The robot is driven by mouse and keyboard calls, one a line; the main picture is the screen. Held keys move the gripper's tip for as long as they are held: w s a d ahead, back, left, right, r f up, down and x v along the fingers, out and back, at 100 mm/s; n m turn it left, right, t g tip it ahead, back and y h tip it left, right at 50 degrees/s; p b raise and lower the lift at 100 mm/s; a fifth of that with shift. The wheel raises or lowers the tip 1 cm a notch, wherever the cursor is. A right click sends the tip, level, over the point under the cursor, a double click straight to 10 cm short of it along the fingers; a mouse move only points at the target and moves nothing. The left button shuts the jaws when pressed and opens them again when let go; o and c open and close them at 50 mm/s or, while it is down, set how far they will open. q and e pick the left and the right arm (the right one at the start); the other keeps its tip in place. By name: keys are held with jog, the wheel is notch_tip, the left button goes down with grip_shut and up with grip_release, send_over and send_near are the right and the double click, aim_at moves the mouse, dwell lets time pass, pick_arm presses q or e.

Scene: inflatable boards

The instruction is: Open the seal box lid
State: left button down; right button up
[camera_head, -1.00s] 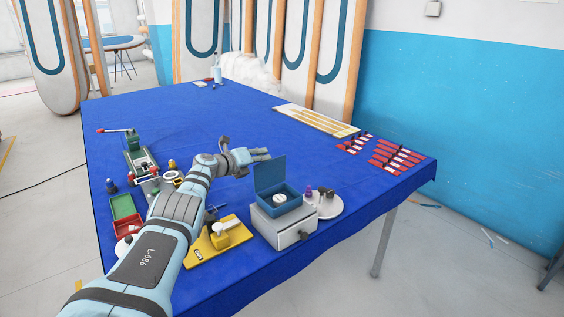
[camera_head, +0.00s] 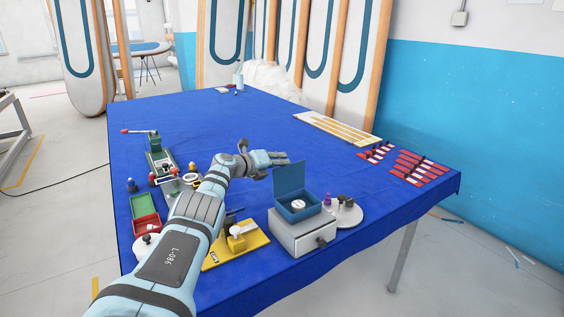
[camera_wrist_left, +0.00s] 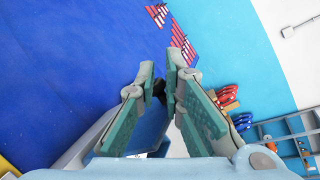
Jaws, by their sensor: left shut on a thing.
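The blue seal box (camera_head: 300,211) sits on a grey drawer box (camera_head: 302,236) near the table's front edge. Its lid (camera_head: 290,178) stands open, about upright at the back, and a round white thing shows inside the box. My left gripper (camera_head: 284,160) is at the lid's upper edge, its fingers shut on the lid. In the left wrist view my left gripper (camera_wrist_left: 163,80) has its green-padded fingers close together, with a blue panel partly visible between and below them; the exact contact is hidden. My right gripper is not in view.
A round white stand (camera_head: 347,214) with small bottles is right of the drawer box. A yellow board (camera_head: 240,243) lies to its left, beside my arm. Red-and-white strips (camera_head: 418,168) lie at the right. The table's middle back (camera_head: 240,115) is clear.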

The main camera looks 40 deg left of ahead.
pick_arm(q)
jog(key=shift+s+d+f, duration=0.1)
jog(key=shift+s+f, duration=0.15)
jog(key=shift+f, duration=0.7)
jog(key=c, duration=1.5)
grip_release()
jog(key=shift+s, duration=0.15)
jog(key=shift+c, duration=0.2)
jog(key=shift+o, duration=0.3)
jog(key=shift+a, duration=0.35)
jog(key=shift+w+d+r, duration=0.1)
jog(key=shift+w+r, duration=0.05)
jog(key=shift+w, duration=0.1)
